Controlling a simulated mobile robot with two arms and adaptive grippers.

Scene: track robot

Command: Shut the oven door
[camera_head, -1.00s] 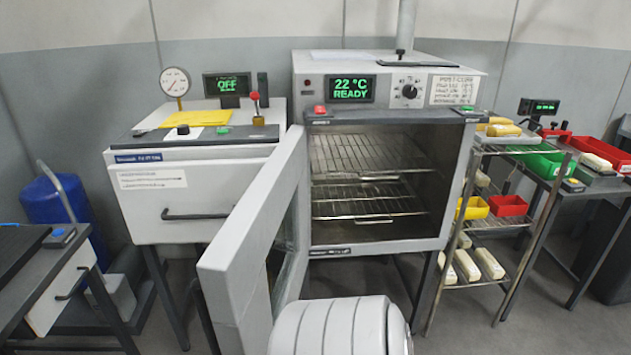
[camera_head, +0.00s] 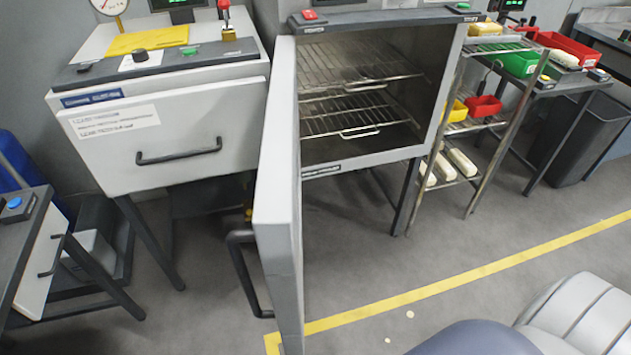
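The oven (camera_head: 428,105) stands in the upper middle with its front open, and two wire racks (camera_head: 350,113) show inside; no items lie on them. Its grey door (camera_head: 277,200) is hinged on the left side of the opening and stands wide open, seen nearly edge-on. The black door handle (camera_head: 245,272) is on the door's outer face, to the left. Neither of my grippers is in view. A pale, rounded part of my own body shows at the bottom right, well apart from the door.
A drawer unit (camera_head: 175,115) with a black handle stands left of the oven. A wire shelf rack (camera_head: 478,130) with yellow and red bins stands close on the right. The floor (camera_head: 390,255) before the oven is clear, crossed by a yellow line (camera_head: 455,283).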

